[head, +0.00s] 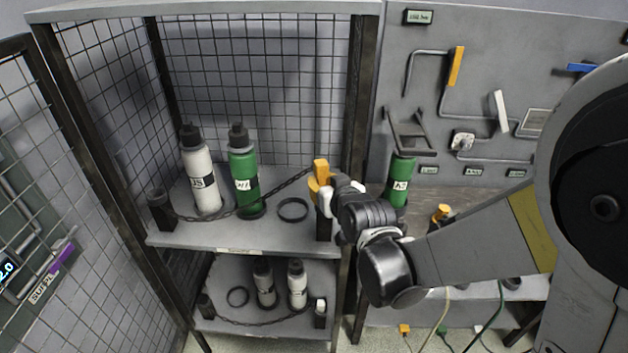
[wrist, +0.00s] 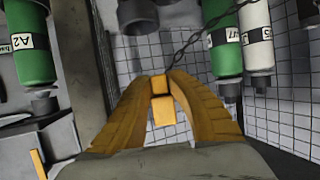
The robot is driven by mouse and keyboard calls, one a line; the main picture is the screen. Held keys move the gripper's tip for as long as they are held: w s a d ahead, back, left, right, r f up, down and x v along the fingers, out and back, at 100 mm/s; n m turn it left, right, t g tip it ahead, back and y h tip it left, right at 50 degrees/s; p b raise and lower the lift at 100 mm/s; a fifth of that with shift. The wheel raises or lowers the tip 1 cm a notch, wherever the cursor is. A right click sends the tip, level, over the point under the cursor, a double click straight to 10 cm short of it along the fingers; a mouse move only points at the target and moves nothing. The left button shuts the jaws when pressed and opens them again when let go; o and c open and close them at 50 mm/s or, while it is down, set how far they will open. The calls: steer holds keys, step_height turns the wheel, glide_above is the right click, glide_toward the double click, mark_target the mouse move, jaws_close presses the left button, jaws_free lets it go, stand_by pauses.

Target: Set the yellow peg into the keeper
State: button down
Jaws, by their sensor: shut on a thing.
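The yellow peg (head: 321,166) is in my gripper (head: 318,187), at the right front of the upper shelf. In the wrist view the peg (wrist: 162,110) sits between my yellow fingers (wrist: 161,84), which are shut on it. A dark chain (head: 275,190) runs from the peg to the dark post (head: 160,210) at the shelf's left front. The keeper, a dark upright socket (head: 323,227), stands at the right front corner, below my gripper. In the wrist view the keeper (wrist: 137,16) appears beyond the fingertips, apart from the peg. My gripper partly hides the peg's lower end.
A white bottle (head: 202,178), a green bottle (head: 243,175) and a black ring (head: 293,209) are on the upper shelf (head: 240,237). The rack's dark right upright (head: 356,110) is close to my gripper. Another green bottle (head: 398,182) stands right of it. The lower shelf holds smaller bottles.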

steer(key=shift+d+f+b, duration=0.3)
steer(key=shift+f+b, duration=0.1)
steer(key=shift+f, duration=0.2)
steer(key=shift+d+f+b, duration=0.25)
steer(key=shift+f+b, duration=0.15)
steer(key=shift+f, duration=0.2)
step_height(320, 180, down, 3)
steer(key=shift+f+b, duration=0.1)
steer(key=shift+b, duration=1.15)
steer(key=shift+r, duration=0.25)
